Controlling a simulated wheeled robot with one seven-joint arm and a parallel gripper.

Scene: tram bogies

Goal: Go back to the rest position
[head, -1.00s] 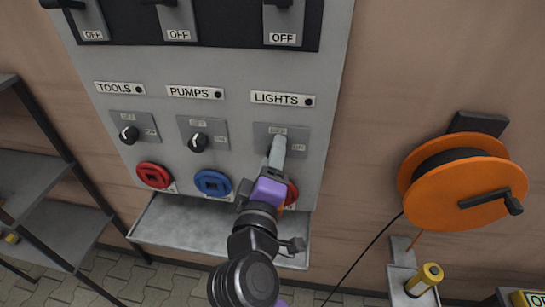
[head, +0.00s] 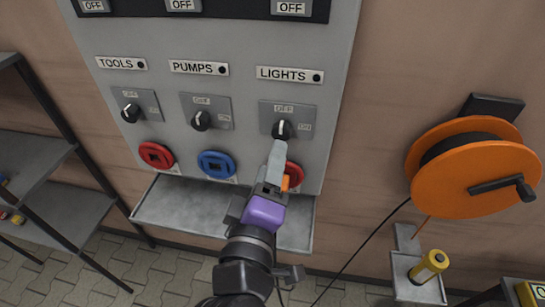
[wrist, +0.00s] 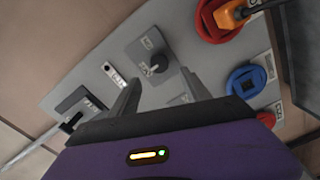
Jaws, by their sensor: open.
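My gripper (head: 277,150) is in front of the lower part of the grey panel (head: 240,80), just below the LIGHTS knob (head: 282,130). In the wrist view its two fingers (wrist: 160,98) stand apart with nothing between them, and the LIGHTS knob (wrist: 158,64) shows beyond them, clear of both. The knob is black with a pale pointer mark. My gripper partly hides the red socket (head: 293,175) under LIGHTS; an orange plug (wrist: 232,14) sits in it in the wrist view.
The TOOLS knob (head: 131,113) and PUMPS knob (head: 201,120) are to the left, above a red socket (head: 156,155) and a blue socket (head: 216,164). A grey tray (head: 180,205) juts out below. An orange cable reel (head: 470,178) hangs at right; a dark shelf (head: 60,215) stands at left.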

